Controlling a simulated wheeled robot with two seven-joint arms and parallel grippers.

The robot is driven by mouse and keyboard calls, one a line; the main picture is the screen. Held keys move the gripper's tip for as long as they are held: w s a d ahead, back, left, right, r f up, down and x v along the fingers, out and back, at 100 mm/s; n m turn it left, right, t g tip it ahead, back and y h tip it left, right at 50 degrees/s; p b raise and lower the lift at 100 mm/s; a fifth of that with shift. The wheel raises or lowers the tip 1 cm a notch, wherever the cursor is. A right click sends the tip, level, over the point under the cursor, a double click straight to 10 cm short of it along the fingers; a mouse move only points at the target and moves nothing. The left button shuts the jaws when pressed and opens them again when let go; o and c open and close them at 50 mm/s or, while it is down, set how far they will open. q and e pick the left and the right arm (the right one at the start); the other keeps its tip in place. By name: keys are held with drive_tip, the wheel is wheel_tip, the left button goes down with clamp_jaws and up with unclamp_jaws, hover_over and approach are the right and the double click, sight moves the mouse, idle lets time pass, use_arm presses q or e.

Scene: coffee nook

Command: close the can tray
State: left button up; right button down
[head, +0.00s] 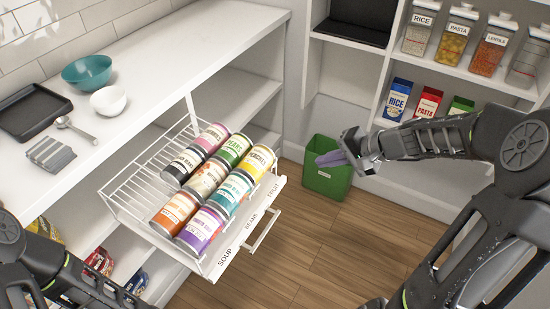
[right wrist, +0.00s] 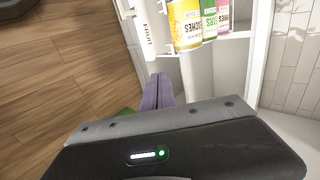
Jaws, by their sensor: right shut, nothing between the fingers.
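The can tray (head: 135,192) is a white wire tray, pulled out from the shelf under the counter. Several labelled cans (head: 208,174) stand in it, clustered toward its front. Its front plate reads SOUP, BEANS and FRUIT and carries a white handle (head: 263,231). My right gripper (head: 328,159) has purple fingers that are shut and empty. It is to the right of the tray's fruit end, apart from it. In the right wrist view the shut fingers (right wrist: 158,92) show below the tray's front plate (right wrist: 147,30). My left gripper is out of view; only my left arm shows.
A green bin (head: 327,182) stands on the wooden floor behind my right gripper. Shelves with jars (head: 455,40) and boxes (head: 397,98) are at the right. Bowls (head: 88,72) and a dark tray (head: 33,110) sit on the counter. The floor before the tray is clear.

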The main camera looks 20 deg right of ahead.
drive_tip(key=shift+f, duration=0.15)
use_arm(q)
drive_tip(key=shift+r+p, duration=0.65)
use_arm(e)
hover_over(285, 177)
drive_tip(key=shift+s+f, duration=0.15)
drive_tip(key=shift+f, duration=3.25)
